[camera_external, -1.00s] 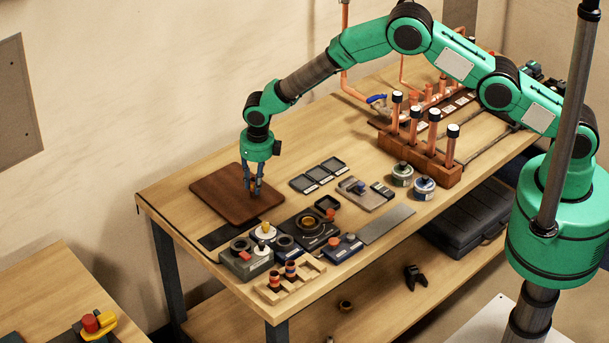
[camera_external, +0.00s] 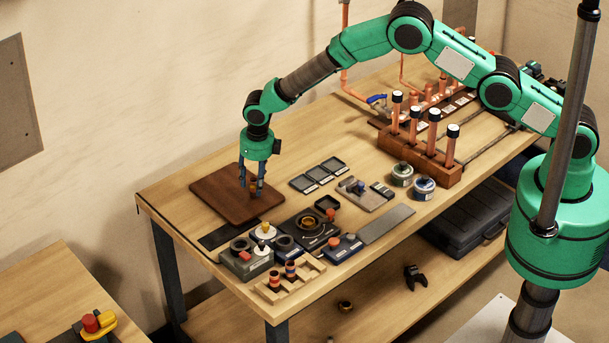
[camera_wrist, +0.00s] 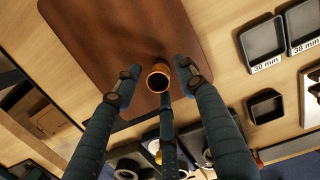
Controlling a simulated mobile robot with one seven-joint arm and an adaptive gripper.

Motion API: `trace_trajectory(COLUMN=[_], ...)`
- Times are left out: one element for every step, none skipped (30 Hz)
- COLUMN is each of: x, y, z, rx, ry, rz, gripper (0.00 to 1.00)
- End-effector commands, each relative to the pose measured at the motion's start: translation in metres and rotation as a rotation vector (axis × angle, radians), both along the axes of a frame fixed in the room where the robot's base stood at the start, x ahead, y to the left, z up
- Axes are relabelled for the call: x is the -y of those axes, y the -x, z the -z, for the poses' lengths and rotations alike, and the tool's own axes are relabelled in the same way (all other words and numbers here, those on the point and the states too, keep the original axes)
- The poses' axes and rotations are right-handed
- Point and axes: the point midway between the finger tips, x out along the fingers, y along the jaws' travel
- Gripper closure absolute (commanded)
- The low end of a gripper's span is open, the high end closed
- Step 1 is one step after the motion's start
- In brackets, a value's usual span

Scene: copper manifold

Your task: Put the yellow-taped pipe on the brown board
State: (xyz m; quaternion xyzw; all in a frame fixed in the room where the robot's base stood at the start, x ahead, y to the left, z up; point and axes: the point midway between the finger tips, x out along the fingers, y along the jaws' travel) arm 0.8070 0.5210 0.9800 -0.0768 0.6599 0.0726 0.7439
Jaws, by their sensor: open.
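The brown board (camera_external: 215,195) lies flat at the table's left end; its surface (camera_wrist: 110,35) also fills the upper middle of the wrist view. A short copper pipe (camera_wrist: 158,78) stands upright on the board near one edge, its round open end facing the camera. Yellow tape on it cannot be made out from this angle. My gripper (camera_external: 252,191) is low over the board. In the wrist view its open fingers (camera_wrist: 157,75) stand around the pipe, with gaps visible at both sides. In the external view the fingers mostly hide the pipe.
A wooden rack (camera_external: 303,284) with two dark banded pieces sits at the front edge. Fixtures, including a grey block (camera_external: 245,262), crowd the area just in front of the board. Small black trays (camera_external: 319,174) lie right of it. Capped copper pipes stand in a wooden block (camera_external: 421,160) farther right.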

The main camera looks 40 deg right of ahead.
Motion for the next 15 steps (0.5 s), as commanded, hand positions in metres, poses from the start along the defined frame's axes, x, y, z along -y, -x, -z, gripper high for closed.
trace_trajectory(x=[0.000,0.000,0.000,0.000,0.000,0.000,0.000,0.000,0.000,0.000,0.000,0.000,0.000,0.000,0.000], y=[0.000,0.001,0.001,0.001,0.002,0.002,0.002,0.003,0.003,0.004,0.004,0.005,0.005,0.006,0.007], z=[-0.003,-0.005,-0.008,-0.011,-0.014,-0.018,-0.022,-0.025,-0.031,-0.035,-0.039,-0.044,-0.049,-0.053,-0.059], rx=[0.001,0.001,0.001,0.001,0.001,0.002,0.002,0.002,0.002,0.002,0.002,0.001,0.002,0.002,0.002], ry=[0.000,0.000,0.000,0.000,-0.001,-0.001,-0.001,-0.001,-0.001,-0.001,-0.001,-0.001,-0.001,-0.001,-0.001], rz=[0.000,0.000,0.000,0.000,0.000,0.000,0.000,0.000,0.000,0.000,0.000,0.000,0.000,0.000,0.000], gripper=[0.59,0.59,0.59,0.59,0.59,0.59,0.59,0.59,0.59,0.59,0.59,0.59,0.59,0.59,0.59])
